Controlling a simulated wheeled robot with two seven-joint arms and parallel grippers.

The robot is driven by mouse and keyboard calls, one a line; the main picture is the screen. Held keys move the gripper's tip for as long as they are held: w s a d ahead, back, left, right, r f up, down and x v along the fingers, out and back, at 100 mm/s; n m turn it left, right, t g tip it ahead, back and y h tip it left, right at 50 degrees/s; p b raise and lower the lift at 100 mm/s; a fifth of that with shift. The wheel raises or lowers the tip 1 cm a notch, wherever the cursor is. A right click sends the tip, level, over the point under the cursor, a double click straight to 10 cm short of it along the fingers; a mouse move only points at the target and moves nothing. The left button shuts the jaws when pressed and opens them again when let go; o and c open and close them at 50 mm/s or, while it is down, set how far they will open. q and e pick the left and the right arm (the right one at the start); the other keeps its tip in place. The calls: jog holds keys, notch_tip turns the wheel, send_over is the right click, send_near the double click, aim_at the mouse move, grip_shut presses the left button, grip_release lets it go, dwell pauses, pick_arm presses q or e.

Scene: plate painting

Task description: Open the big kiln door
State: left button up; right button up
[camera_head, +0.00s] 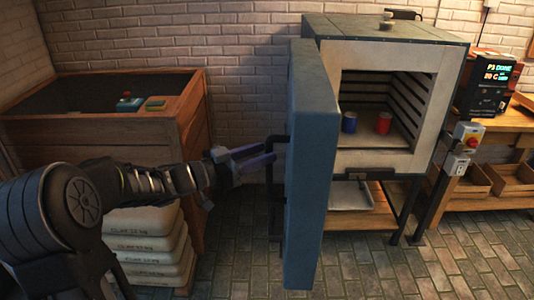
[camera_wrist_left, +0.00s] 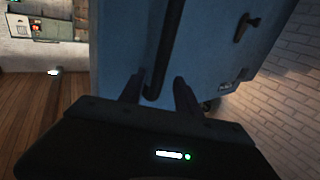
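The big kiln (camera_head: 425,100) stands at the back right with its chamber open to view. Its thick blue-grey door (camera_head: 313,150) is swung wide open toward me, edge-on in the head view. A black bar handle (camera_head: 274,195) runs down the door's outer face; it also shows in the left wrist view (camera_wrist_left: 168,45). My left gripper (camera_head: 266,153) is at the handle with its two fingers apart. In the left wrist view the handle's end lies between the fingers, with a gap visible on one side. Contact cannot be told. My right gripper is not in view.
A wooden bin (camera_head: 190,120) and stacked clay bags (camera_head: 150,245) are at left. A wooden bench (camera_head: 510,125) with a control box is at right. The brick floor ahead is clear.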

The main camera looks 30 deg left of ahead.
pick_arm(q)
jog(key=b+v, duration=0.1)
jog(key=v, duration=0.4)
jog(key=shift+s+a, duration=0.1)
jog(key=shift+s, duration=0.05)
dwell(0.3)
